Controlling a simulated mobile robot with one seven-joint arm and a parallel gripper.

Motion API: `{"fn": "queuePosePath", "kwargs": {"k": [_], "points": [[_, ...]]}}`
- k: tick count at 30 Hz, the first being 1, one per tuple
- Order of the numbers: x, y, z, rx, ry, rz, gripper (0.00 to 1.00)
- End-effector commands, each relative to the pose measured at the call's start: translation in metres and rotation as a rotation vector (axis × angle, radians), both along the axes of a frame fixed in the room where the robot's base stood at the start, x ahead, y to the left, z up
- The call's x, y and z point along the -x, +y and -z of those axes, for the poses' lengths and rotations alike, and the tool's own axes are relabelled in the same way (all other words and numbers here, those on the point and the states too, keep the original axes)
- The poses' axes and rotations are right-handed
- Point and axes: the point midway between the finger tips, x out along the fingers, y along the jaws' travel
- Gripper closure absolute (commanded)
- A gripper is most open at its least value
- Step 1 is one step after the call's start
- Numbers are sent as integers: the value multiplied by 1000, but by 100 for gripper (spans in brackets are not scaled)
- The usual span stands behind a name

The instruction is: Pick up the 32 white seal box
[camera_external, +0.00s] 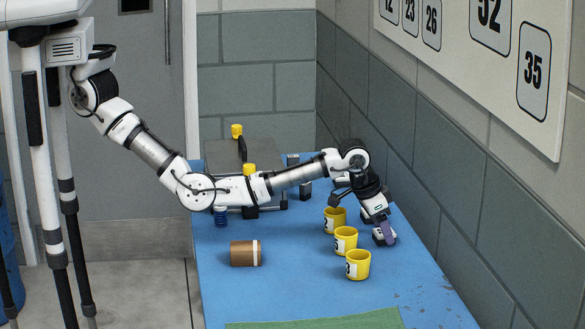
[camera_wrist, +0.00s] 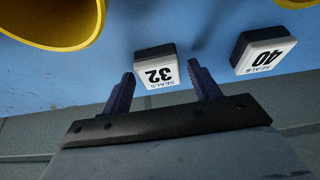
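The 32 seal box (camera_wrist: 154,72) is a small block with a white label reading SEALS 32 and a dark base. In the wrist view it sits on the blue surface, between and just beyond the fingertips of my gripper (camera_wrist: 161,68). My gripper is open and empty, its two dark fingers spread wider than the box. I cannot tell whether a finger touches it. In the external view my gripper (camera_external: 386,232) reaches down at the table's right side. A small white-and-dark box (camera_external: 379,239) shows partly behind its fingers; its number is unreadable there.
A similar 40 seal box (camera_wrist: 262,50) lies to the right in the wrist view. Yellow cups (camera_external: 335,220) (camera_external: 345,241) (camera_external: 357,266) stand left of my gripper. A brown cylinder (camera_external: 243,253) lies farther left on the blue table (camera_external: 290,290). A grey wall (camera_external: 440,190) borders the right.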

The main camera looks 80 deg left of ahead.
Motion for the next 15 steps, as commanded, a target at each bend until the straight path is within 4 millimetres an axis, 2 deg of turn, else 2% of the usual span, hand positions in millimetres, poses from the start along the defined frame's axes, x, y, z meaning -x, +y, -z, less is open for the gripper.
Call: {"fn": "queuePosePath", "kwargs": {"k": [1, 9, 15], "points": [[0, 0, 0, 0, 0, 0, 45], [0, 0, -1, 0, 0, 0, 79], [0, 0, -1, 0, -1, 0, 79]]}}
